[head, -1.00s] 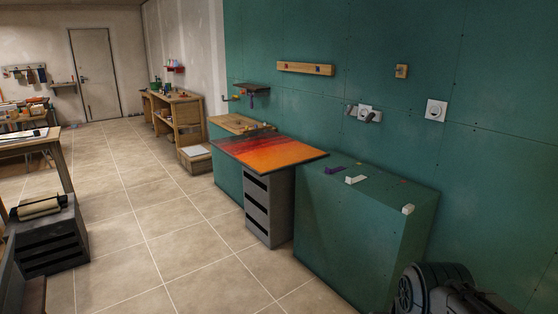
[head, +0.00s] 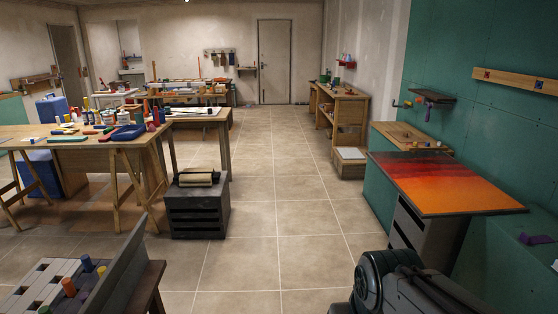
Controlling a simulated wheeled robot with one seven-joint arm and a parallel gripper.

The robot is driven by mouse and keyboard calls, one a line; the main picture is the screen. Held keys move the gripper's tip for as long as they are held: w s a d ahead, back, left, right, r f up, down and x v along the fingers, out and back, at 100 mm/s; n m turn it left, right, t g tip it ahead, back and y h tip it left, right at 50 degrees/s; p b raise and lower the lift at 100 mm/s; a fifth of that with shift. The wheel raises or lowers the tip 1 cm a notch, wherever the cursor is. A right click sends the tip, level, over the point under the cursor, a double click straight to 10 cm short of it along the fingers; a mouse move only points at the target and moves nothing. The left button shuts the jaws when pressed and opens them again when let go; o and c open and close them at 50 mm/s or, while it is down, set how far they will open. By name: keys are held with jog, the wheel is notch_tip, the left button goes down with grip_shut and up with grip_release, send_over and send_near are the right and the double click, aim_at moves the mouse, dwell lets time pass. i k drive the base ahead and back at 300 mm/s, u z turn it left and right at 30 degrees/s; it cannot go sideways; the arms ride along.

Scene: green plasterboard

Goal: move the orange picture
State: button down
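The orange picture (head: 444,185) is a flat panel shading from dark red to bright orange, with a dark edge. It lies face up on top of a grey drawer cabinet (head: 423,240) along the green wall at the right, overhanging it. Nothing is seen touching it from above. A dark, rounded part of my own arm shows at the bottom right, in front of the cabinet. My gripper's fingers are not in view.
A green block (head: 515,262) stands right of the picture, with a purple piece (head: 536,239) on it. A wooden rail (head: 516,81) and small shelf (head: 432,97) are on the wall. A grey crate (head: 197,210) and worktable (head: 75,140) stand left; the tiled floor between is clear.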

aim_at(435, 184)
jog(key=u, duration=0.25)
jog(key=i, duration=1.55)
jog(key=z, duration=0.3)
jog(key=i, duration=1.4)
jog(key=z, duration=1.6)
jog(key=i, duration=0.8)
jog(key=z, duration=0.7)
